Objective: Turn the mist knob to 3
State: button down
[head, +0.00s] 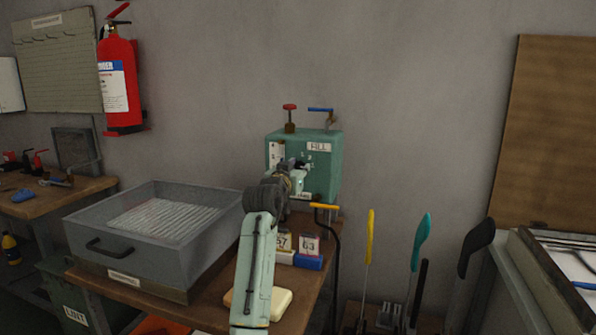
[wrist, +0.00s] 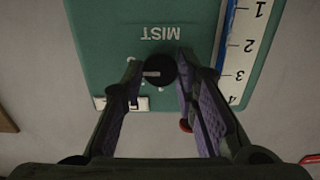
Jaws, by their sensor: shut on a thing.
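The green box (head: 326,160) stands at the back of the wooden bench in the head view, and its face (wrist: 100,45) fills much of the upper wrist view. The black mist knob (wrist: 161,68) sits below the upside-down MIST label (wrist: 160,33). A pale mark on the knob points left in the wrist view. My gripper (wrist: 158,72) is shut on the knob, one purple-padded finger on each side. In the head view my gripper (head: 299,172) meets the box front and partly hides the knob. The dial numbers are too small or hidden to read.
A white scale (wrist: 240,48) numbered 1 to 4 is beside the knob. A red valve (head: 290,107) and a blue-handled valve (head: 321,110) top the box.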

dwell(0.4)
jog(key=c, duration=1.3)
grip_release()
jog(key=shift+s, duration=0.1)
jog(key=v, duration=1.2)
